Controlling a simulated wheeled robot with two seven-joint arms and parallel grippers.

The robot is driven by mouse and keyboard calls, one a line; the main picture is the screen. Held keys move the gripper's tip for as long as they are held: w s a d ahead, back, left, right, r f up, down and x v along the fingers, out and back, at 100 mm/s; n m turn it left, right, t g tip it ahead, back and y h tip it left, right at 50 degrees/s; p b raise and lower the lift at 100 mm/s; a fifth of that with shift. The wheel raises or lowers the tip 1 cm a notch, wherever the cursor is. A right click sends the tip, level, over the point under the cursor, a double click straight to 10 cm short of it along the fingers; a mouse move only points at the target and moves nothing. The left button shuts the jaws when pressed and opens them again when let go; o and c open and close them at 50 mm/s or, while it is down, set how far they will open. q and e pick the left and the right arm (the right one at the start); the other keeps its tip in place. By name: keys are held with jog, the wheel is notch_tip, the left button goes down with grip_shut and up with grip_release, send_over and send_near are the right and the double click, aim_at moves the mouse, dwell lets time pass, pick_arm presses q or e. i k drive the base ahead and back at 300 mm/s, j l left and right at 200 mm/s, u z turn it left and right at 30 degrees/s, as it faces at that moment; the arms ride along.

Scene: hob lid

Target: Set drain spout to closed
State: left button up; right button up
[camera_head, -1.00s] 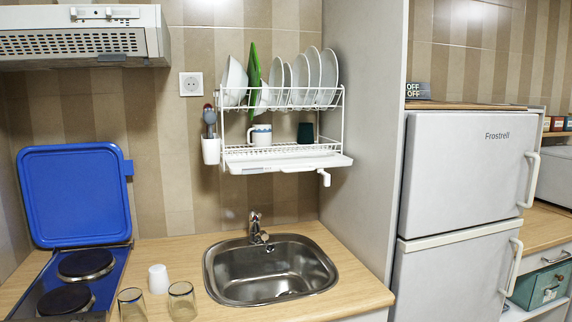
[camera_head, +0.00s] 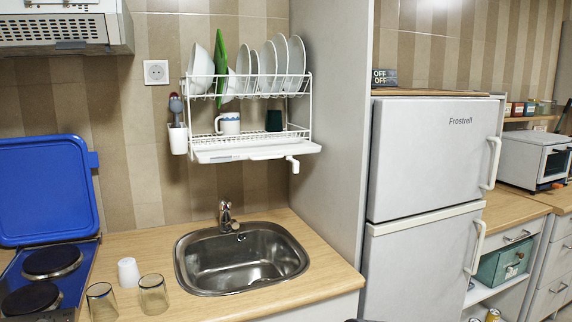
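The white drain spout (camera_head: 293,164) hangs at the right end of the drip tray (camera_head: 240,152), under the wall-mounted dish rack (camera_head: 248,115). Its outlet bends downward, above the right side of the sink (camera_head: 243,258). Whether it counts as open or closed cannot be told from its shape alone. Neither of my grippers is clearly visible; only a small dark shape shows at the bottom edge, right of the counter.
Glasses (camera_head: 153,294) and a white cup (camera_head: 128,272) stand left of the sink. A faucet (camera_head: 227,215) rises behind it. A tall grey side panel (camera_head: 325,120) and a fridge (camera_head: 436,150) stand to the right. The blue hob lid (camera_head: 45,190) is raised.

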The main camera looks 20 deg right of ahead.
aim_at(296, 163)
jog(key=l+u, duration=0.3)
jog(key=l, duration=0.5)
jog(key=l+u, duration=0.25)
jog(key=l, duration=0.6)
